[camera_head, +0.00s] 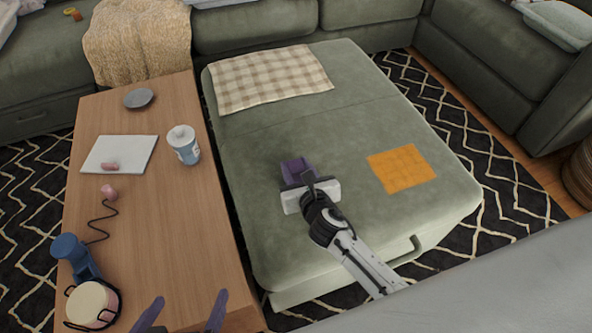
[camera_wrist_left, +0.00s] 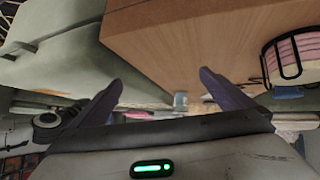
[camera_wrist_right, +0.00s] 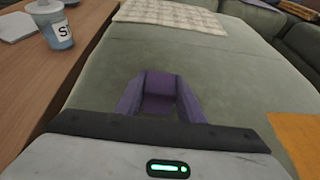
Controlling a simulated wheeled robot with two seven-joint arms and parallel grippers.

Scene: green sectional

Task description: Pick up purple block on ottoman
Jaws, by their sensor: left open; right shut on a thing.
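The purple block (camera_wrist_right: 160,90) is between the fingers of my right gripper (camera_wrist_right: 160,105), which is shut on it over the green ottoman (camera_head: 370,110). In the head view the purple block (camera_head: 295,168) shows just beyond the right gripper (camera_head: 300,182), whose body partly hides it. I cannot tell whether the block touches the ottoman or is slightly raised. My left gripper (camera_head: 185,312) is open and empty at the bottom of the head view, by the wooden table's near end. Its two spread fingers also show in the left wrist view (camera_wrist_left: 160,95).
A checkered cloth (camera_head: 268,77) and an orange cloth (camera_head: 401,167) lie on the ottoman. Sofas stand behind.

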